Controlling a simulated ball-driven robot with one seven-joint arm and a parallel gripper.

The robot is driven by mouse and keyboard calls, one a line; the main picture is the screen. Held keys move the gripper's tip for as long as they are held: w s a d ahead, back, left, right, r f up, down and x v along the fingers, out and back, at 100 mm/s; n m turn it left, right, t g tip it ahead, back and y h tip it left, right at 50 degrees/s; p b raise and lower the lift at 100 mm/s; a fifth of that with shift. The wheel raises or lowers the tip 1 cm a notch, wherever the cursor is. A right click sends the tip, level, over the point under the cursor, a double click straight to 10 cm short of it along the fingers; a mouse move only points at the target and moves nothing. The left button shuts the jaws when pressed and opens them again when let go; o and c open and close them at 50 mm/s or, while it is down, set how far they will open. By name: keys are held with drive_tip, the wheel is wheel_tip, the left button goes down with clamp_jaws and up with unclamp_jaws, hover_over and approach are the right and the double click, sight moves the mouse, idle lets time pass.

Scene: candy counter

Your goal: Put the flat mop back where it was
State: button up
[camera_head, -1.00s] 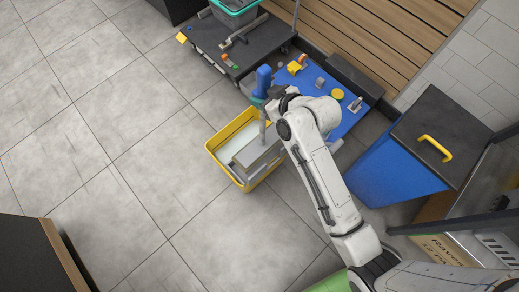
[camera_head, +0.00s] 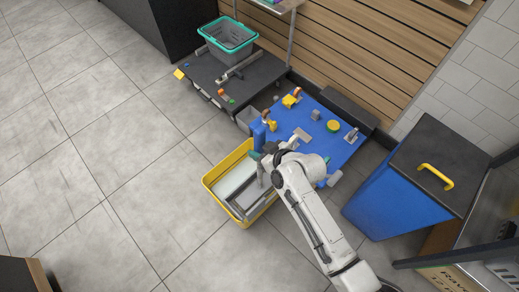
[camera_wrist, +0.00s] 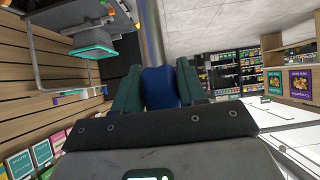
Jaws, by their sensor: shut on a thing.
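My gripper (camera_head: 262,153) is shut on the blue grip (camera_head: 258,132) of the flat mop. In the wrist view the blue grip (camera_wrist: 160,88) sits between the two green fingers, and the grey pole (camera_wrist: 151,35) runs away beyond it. In the head view the mop stands roughly upright over the yellow mop bucket (camera_head: 216,195), with the pole seen steeply from above. My wrist hides part of the pole and the bucket's right side. I cannot tell whether the mop's lower end touches the bucket.
A blue platform (camera_head: 345,150) with small items lies just behind my gripper. A dark cart (camera_head: 207,72) carries a grey basket with a teal rim (camera_head: 229,36). A blue bin with a dark lid (camera_head: 436,160) stands at right. The tiled floor (camera_head: 110,150) at left is clear.

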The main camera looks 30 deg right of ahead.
drive_tip(key=shift+r, duration=0.1)
drive_tip(key=o, duration=1.1)
drive_tip(key=shift+f, duration=0.2)
drive_tip(key=shift+c, duration=0.2)
drive_tip(key=shift+r, duration=0.15)
drive_tip(key=shift+s+r, duration=0.1)
drive_tip(key=shift+s, duration=0.05)
drive_tip(key=v, duration=1.1)
drive_tip(key=shift+s+r+p, duration=0.2)
drive_tip(key=shift+s+p, duration=0.1)
drive_tip(key=shift+p, duration=0.15)
drive_tip(key=shift+s+d, duration=0.1)
drive_tip(key=s+d+m+g+h, duration=0.1)
drive_tip(key=s+g, duration=0.3)
drive_tip(key=s, duration=0.6)
drive_tip(key=s+d+m+g+h, duration=0.2)
drive_tip(key=s+d+m+g, duration=0.1)
drive_tip(key=s, duration=0.7)
drive_tip(key=d+g, duration=0.1)
drive_tip(key=g, duration=0.1)
drive_tip(key=shift+r+g+h, duration=0.3)
